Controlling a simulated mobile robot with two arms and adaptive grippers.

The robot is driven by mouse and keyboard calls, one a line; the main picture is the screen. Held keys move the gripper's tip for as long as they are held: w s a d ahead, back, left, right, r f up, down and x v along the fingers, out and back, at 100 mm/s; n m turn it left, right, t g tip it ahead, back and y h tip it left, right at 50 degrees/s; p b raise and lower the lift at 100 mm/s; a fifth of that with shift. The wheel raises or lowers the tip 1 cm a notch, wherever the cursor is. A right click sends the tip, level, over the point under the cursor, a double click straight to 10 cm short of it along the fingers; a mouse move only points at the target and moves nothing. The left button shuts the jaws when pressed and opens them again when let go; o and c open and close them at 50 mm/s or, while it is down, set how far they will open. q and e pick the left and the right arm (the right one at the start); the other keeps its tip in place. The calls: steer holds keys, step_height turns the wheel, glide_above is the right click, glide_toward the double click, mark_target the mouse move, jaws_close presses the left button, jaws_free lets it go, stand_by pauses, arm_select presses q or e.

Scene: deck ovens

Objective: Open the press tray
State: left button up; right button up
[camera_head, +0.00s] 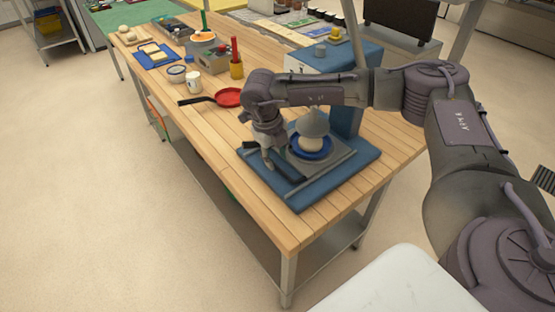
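The press stands on the near end of the wooden table, with a blue base (340,178) and a blue upper body (318,62). Its grey tray (328,172) lies low on the base and carries a blue disc (325,153) with a pale round piece (311,144) under the grey press head (313,125). My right gripper (272,162) points down at the tray's left front side, beside a dark bar (288,168) there. Whether its fingers are closed on the bar is unclear. My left gripper is not in view.
A red pan (228,97) lies left of the press. Behind it are a yellow cup (236,71), a white mug (194,82) and a bowl (177,73). The table's front left edge is close to the press. The floor at left is clear.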

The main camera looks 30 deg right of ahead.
mark_target(279, 168)
steer(key=shift+d+f, duration=0.2)
steer(key=shift+f, duration=1.15)
steer(key=shift+d+f, duration=0.1)
steer(key=shift+f, duration=0.15)
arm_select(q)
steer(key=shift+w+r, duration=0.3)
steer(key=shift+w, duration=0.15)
arm_select(e)
jaws_close()
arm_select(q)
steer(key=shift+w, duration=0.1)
arm_select(e)
steer(key=shift+r, duration=0.1)
